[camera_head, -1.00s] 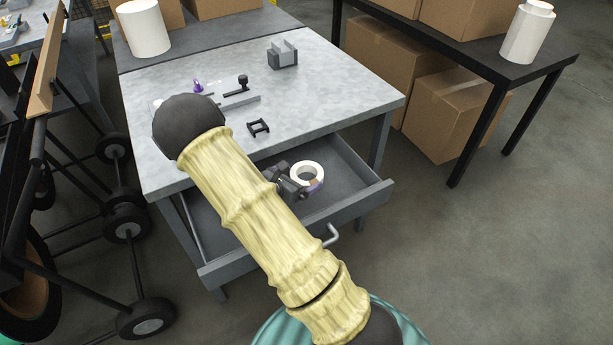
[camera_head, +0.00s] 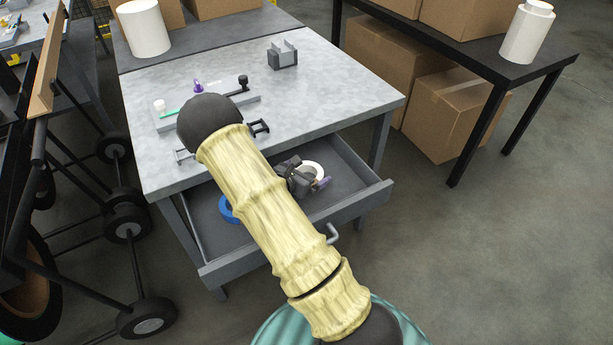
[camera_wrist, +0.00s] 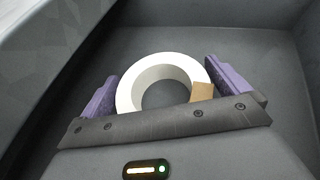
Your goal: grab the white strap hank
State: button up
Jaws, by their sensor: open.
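The white strap hank (camera_head: 314,170) is a thick white ring lying in the open drawer (camera_head: 345,212), partly hidden behind my gripper in the head view. In the wrist view the hank (camera_wrist: 137,85) lies flat on the drawer floor, with a tan tab on its right side. My gripper (camera_head: 316,184) is over the drawer, beside the hank in the head view. In the wrist view its purple fingers (camera_wrist: 168,92) are open, one on each side of the ring. I cannot tell whether they touch it.
A blue ring (camera_head: 227,209) lies in the drawer, left of my arm. The drawer walls stand close around my gripper. The grey table (camera_head: 340,90) above holds a small grey block (camera_head: 283,54) and a flat fixture (camera_head: 240,99). A dark bench (camera_head: 470,60) stands at the right.

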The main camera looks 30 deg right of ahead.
jog(key=c, duration=0.9)
jog(key=shift+c, duration=0.2)
notch_tip(320, 180, up, 18)
jog(key=p, duration=0.1)
jog(key=shift+p, duration=0.35)
